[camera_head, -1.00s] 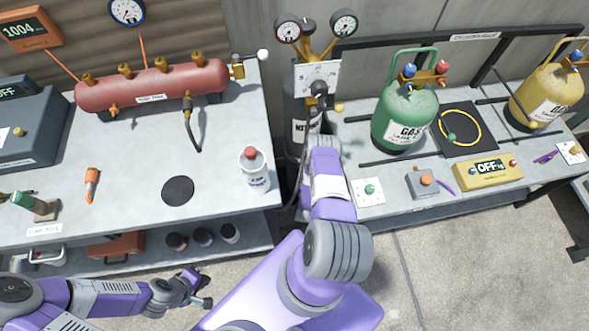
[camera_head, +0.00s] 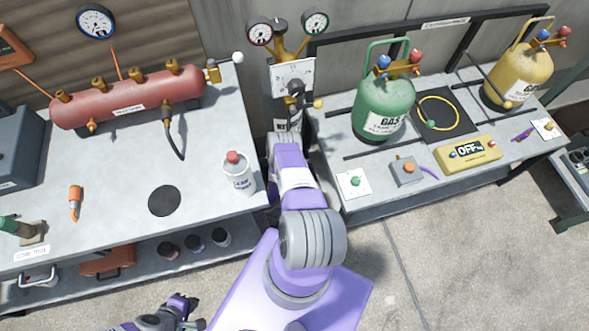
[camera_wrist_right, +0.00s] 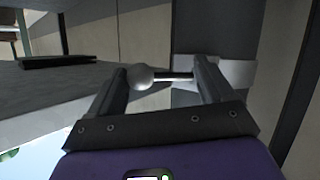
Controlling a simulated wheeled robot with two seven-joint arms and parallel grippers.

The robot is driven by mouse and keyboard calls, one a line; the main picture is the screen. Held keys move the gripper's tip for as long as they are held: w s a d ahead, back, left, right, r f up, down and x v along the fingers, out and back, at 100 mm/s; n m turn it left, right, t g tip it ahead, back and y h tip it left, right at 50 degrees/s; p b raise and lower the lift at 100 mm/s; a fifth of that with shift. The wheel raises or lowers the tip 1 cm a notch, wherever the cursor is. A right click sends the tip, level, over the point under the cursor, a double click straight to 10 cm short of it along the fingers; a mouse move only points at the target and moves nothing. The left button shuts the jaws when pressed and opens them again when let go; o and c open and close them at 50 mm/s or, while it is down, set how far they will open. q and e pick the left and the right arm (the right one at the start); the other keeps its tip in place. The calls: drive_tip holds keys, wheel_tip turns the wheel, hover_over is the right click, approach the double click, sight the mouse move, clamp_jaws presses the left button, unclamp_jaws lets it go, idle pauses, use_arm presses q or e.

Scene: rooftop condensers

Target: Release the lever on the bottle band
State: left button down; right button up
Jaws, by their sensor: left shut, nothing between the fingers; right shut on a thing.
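The dark bottle (camera_head: 288,125) stands in the gap between the two benches, mostly hidden behind my right arm and a white plate with gauges. In the right wrist view, a lever with a pale ball knob (camera_wrist_right: 142,78) and a thin rod lies between the fingers of my right gripper (camera_wrist_right: 165,78), which is shut on it. A light grey band (camera_wrist_right: 235,73) shows beside it against the dark bottle. In the head view the right gripper is hidden by my own arm. My left gripper (camera_head: 185,308) is shut and empty, low in front of the left bench.
The left bench (camera_head: 115,205) carries a red manifold tank (camera_head: 130,97) and a white can (camera_head: 239,173) near its right edge. The right bench (camera_head: 357,212) holds a green gas cylinder (camera_head: 384,108), a yellow one (camera_head: 512,82) and a yellow OFF box (camera_head: 468,152). Floor in front is clear.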

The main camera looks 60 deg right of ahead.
drive_tip(key=o, duration=1.4)
drive_tip(key=shift+s, duration=0.1)
drive_tip(key=shift+r, duration=0.1)
wheel_tip(320, 180, up, 10)
drive_tip(key=p, duration=0.4)
drive_tip(key=shift+c, duration=0.4)
